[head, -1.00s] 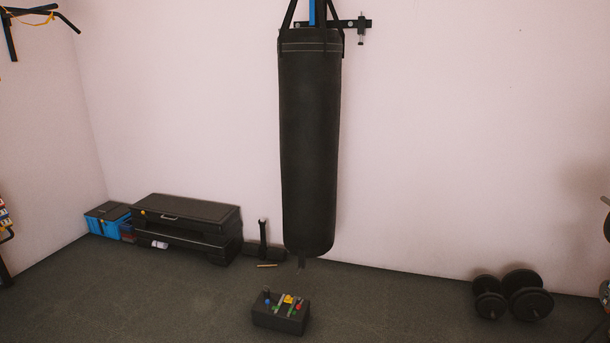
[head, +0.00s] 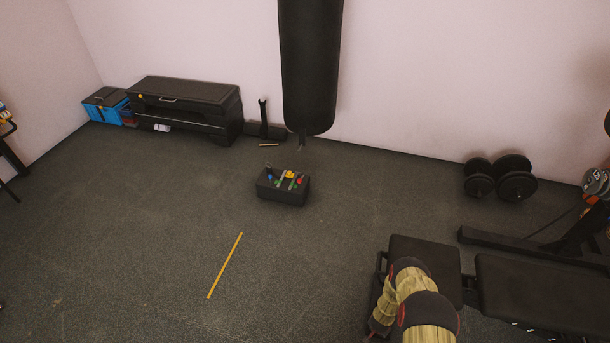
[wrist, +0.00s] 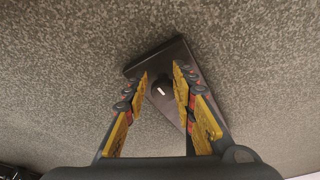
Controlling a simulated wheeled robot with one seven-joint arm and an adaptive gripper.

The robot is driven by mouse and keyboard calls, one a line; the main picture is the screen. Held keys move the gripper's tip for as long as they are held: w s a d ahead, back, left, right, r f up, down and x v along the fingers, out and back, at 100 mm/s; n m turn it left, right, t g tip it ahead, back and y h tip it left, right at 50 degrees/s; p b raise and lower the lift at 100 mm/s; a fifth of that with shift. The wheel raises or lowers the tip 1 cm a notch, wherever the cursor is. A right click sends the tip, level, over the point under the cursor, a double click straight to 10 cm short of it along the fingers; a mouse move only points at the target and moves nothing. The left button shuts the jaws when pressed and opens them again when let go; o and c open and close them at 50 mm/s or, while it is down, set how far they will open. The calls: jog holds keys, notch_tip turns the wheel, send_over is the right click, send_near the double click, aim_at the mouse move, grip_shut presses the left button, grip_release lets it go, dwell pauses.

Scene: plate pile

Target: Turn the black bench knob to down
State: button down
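The black knob (wrist: 163,85), round with a short white mark, sits on a dark flat plate (wrist: 178,50) in the wrist view. The plate lies at a slant over the speckled floor. My gripper (wrist: 160,76) is open, with one yellow-padded finger on each side of the knob. The fingers look apart from the knob; how far it is beyond the tips is hard to tell. In the head view the black bench (head: 540,290) is at the lower right, with my arm in front of it. The knob and gripper cannot be made out there.
A black block with small coloured things (head: 283,190) stands mid-floor. A yellow strip (head: 225,265) lies nearer. The left floor is clear.

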jog(key=c, duration=2.5)
grip_release()
jog(key=shift+s+d+f, duration=0.3)
jog(key=shift+s+d, duration=0.05)
jog(key=shift+s, duration=0.5)
jog(key=shift+s+a, duration=0.15)
jog(key=shift+s, duration=0.05)
jog(key=shift+s+r+p, duration=0.15)
jog(key=shift+r+p, duration=0.2)
jog(key=shift+r, duration=0.05)
grip_shut()
jog(key=r+p, duration=0.2)
jog(key=r, duration=0.1)
jog(key=w+r+p, duration=0.1)
jog(key=r, duration=0.1)
jog(key=shift+r, duration=0.2)
